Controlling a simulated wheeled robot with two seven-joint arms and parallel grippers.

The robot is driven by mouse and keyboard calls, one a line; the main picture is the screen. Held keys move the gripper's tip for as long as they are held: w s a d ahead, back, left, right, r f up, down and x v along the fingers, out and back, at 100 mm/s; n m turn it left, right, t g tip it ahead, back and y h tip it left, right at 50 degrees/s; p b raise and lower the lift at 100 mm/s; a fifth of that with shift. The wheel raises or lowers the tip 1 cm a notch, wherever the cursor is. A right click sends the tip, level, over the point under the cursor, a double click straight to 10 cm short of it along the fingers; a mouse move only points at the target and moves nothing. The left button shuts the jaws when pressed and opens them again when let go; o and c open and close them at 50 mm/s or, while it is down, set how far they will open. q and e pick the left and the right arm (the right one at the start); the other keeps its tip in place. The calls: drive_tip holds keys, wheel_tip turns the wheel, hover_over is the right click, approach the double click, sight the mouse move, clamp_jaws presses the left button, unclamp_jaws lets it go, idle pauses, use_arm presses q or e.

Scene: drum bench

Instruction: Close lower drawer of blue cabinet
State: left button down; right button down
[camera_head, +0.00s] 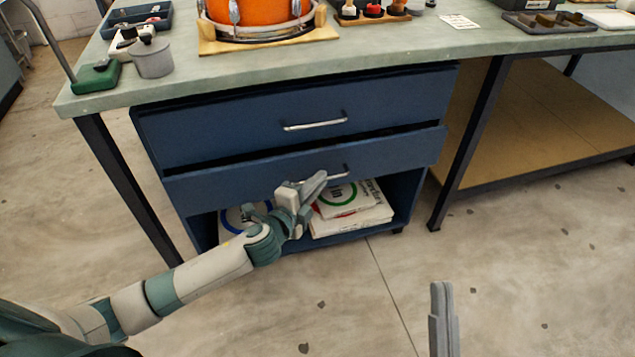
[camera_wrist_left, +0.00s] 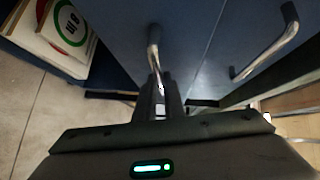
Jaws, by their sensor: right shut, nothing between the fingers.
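The blue cabinet (camera_head: 150,135) stands under the bench. Its lower drawer (camera_head: 230,180) stands out a little, with a dark gap above its front. Its bar handle (camera_head: 338,175) shows beside my left gripper (camera_head: 318,182). In the left wrist view the lower handle (camera_wrist_left: 153,42) runs down to the fingertips of my left gripper (camera_wrist_left: 160,88). The fingers look close together; whether they grip the handle or only touch it is unclear. My right gripper (camera_head: 444,305) is shut and empty, low over the floor, away from the cabinet.
The upper drawer (camera_head: 220,125) with its handle (camera_head: 315,125) is above. The bench top (camera_head: 390,48) carries a drum (camera_head: 255,10), a grey cup (camera_head: 153,62) and trays. The floor in front is clear.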

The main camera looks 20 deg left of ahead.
sight(314, 170)
use_arm(q)
drive_tip(key=w+a, duration=0.2)
drive_tip(key=w, duration=0.1)
drive_tip(key=shift+w+a+p, duration=0.1)
drive_tip(key=shift+p, duration=0.2)
drive_tip(key=shift+w+a, duration=0.2)
use_arm(e)
drive_tip(key=shift+w+a+f+g, duration=0.15)
drive_tip(key=shift+a+f+g, duration=0.1)
drive_tip(key=shift+f+g, duration=0.45)
use_arm(q)
drive_tip(key=c, duration=1.8)
unclamp_jaws()
drive_tip(key=shift+c, duration=0.2)
use_arm(e)
drive_tip(key=shift+w, duration=0.1)
use_arm(q)
drive_tip(key=shift+s, duration=0.1)
